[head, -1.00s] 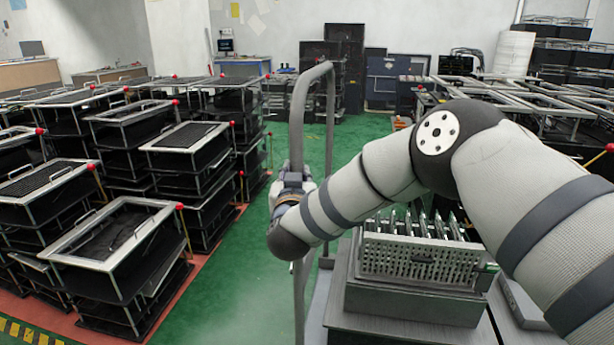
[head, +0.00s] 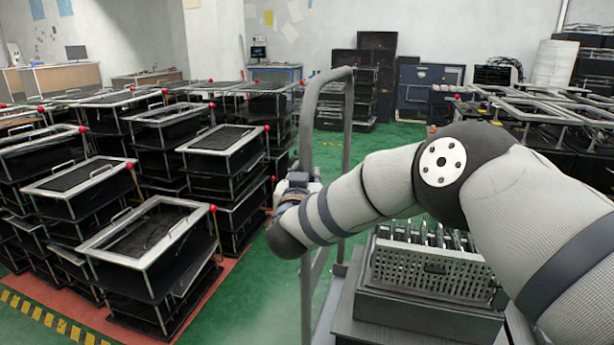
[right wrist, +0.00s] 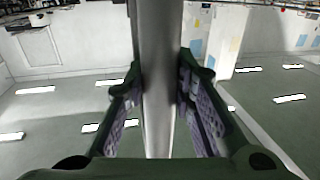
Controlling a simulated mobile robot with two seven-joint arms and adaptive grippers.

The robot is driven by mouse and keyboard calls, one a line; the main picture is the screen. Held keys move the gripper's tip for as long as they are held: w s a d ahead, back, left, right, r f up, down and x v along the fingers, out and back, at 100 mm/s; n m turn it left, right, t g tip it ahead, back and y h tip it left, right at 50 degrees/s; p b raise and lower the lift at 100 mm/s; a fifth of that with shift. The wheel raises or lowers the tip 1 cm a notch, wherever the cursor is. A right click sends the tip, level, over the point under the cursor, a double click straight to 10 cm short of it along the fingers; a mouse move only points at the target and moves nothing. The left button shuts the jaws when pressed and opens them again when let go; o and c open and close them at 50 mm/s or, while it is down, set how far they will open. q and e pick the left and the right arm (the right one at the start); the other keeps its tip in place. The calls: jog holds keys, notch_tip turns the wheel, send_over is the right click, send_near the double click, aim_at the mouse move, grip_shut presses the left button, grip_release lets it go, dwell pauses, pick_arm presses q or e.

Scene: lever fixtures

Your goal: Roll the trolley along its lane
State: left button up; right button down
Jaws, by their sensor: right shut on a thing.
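The trolley has a tall grey handle frame (head: 307,120) standing upright in the middle of the head view. Its grey deck (head: 345,285) shows below and carries a box with a perforated basket (head: 430,265). My right gripper (head: 296,182) is at the near upright of the handle, mostly hidden behind my wrist. In the right wrist view the grey upright (right wrist: 158,80) runs between the two fingers of my right gripper (right wrist: 160,105), which are shut on it. My left gripper is not in view.
Stacked black crates (head: 150,240) with metal frames and red knobs line the left on a red floor strip. More racks (head: 560,110) stand at the right. Dark cabinets (head: 375,60) stand at the back. Green floor (head: 395,140) shows between the rows.

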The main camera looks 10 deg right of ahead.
jog(key=shift+r, duration=0.15)
jog(key=c, duration=1.3)
grip_release()
jog(key=shift+c, duration=0.2)
jog(key=v, duration=1.2)
